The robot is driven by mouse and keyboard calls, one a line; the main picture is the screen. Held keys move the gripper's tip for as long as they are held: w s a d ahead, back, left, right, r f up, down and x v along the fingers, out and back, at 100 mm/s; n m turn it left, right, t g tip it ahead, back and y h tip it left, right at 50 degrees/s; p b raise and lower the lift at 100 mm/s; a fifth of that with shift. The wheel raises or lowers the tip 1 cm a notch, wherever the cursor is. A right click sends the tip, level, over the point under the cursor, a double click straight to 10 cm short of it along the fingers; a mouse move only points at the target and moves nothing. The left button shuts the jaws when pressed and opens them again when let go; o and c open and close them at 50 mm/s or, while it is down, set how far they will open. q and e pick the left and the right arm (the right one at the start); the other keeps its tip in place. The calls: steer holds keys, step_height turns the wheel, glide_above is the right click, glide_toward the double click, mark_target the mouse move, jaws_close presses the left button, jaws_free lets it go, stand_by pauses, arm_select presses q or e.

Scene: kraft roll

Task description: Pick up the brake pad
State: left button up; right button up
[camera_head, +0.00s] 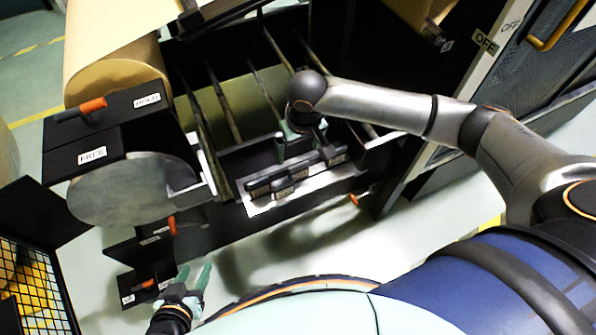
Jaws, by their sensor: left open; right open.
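Several small dark block-like pieces with pale labels (290,187) sit in a row on a light metal ledge (318,187) at the machine's front. They may be the brake pads, but I cannot tell for sure at this size. My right gripper (289,143) reaches in from the right and points down just behind this row. Its pale green fingers are open, partly hidden by the wrist, and I cannot tell whether they touch a piece. My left gripper (194,277) is low at the left, open and empty, with its green fingers pointing up over the floor.
Dark bars run behind the ledge. A grid-fronted bin (35,285) is at lower left. Cabinets flank the right.

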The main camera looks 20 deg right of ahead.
mark_target(299, 164)
steer(key=shift+w+d+f+b, duration=0.1)
steer(key=shift+f+b, duration=0.15)
steer(key=shift+f, duration=0.65)
steer(key=shift+w+a+f+b, duration=0.1)
steer(key=shift+f+b, duration=0.15)
steer(key=shift+f, duration=0.7)
steer(key=shift+w+d+f+b, duration=0.1)
steer(key=shift+f+b, duration=0.15)
steer(key=shift+f, duration=0.65)
jaws_close()
